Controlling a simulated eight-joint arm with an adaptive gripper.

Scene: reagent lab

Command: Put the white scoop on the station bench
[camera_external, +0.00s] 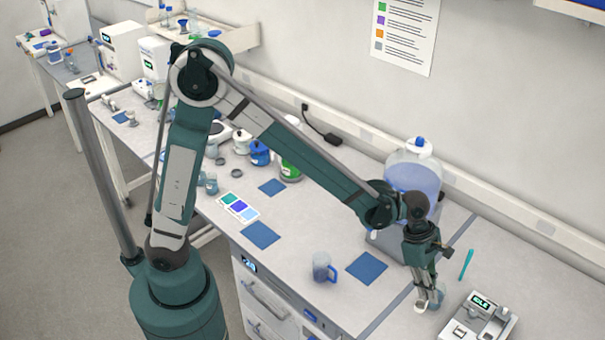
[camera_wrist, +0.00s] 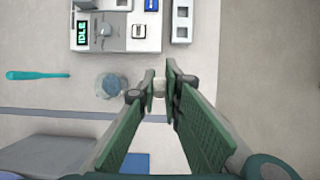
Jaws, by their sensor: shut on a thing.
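My gripper (camera_external: 428,301) is above the right part of the bench (camera_external: 510,262), pointing down. In the wrist view its fingertips (camera_wrist: 160,84) are closed on a small white thing (camera_wrist: 159,88), which I take to be the white scoop. In the external view a white end of the scoop (camera_external: 420,307) shows just below the fingers. Most of the scoop is hidden by the fingers, and I cannot tell whether it touches the bench.
A clear beaker (camera_wrist: 109,85) stands close beside the gripper. A teal tool (camera_external: 467,264) lies nearby, and a device reading IDLE (camera_external: 478,318) is at right. A large clear container (camera_external: 413,172), a blue-handled mug (camera_external: 321,268) and a blue mat (camera_external: 366,268) are to the left.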

